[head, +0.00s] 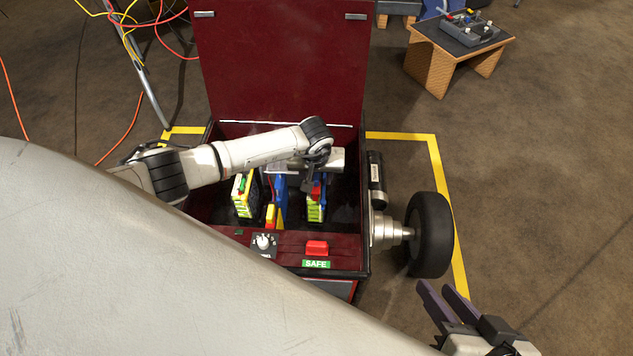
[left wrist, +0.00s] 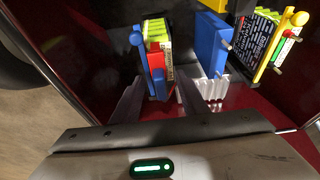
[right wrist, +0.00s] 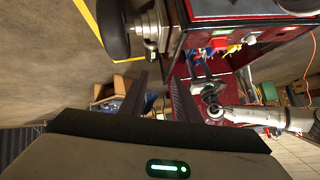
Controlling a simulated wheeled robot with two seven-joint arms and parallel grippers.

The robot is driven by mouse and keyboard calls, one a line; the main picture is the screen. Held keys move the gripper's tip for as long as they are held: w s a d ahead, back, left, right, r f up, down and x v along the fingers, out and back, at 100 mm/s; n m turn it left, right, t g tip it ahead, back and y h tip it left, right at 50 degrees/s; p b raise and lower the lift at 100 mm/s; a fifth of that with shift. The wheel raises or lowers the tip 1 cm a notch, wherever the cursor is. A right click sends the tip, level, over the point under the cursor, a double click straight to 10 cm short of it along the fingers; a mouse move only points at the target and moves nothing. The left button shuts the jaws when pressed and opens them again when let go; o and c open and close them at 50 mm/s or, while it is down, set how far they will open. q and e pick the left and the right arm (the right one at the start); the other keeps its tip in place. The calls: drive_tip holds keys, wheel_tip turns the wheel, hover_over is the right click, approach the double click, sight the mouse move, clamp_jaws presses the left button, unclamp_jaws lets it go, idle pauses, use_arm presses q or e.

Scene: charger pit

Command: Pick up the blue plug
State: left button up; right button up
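In the left wrist view a blue piece with a round knob (left wrist: 138,50) stands beside a red block (left wrist: 155,60) on a yellow-green module. A second blue part (left wrist: 160,86) sits just below the red block; I cannot tell which blue part is the plug. My left gripper (left wrist: 160,100) is open, its fingers spread on either side below this lower blue part, with nothing visibly held. In the head view my left gripper (head: 310,184) is over the right module (head: 316,210), partly hidden by its own wrist. My right gripper (head: 442,292) is open and empty outside the box.
The dark red box (head: 228,232) has its lid (head: 285,60) raised. A blue block (left wrist: 212,45) stands mid-box; another module (head: 243,196) is at left. A red switch (head: 317,247) and dial (head: 264,242) are on the front panel. A wheel (head: 430,235) stands at right.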

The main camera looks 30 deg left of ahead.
sight(317, 175)
use_arm(q)
clamp_jaws()
drive_tip(key=shift+r, duration=0.15)
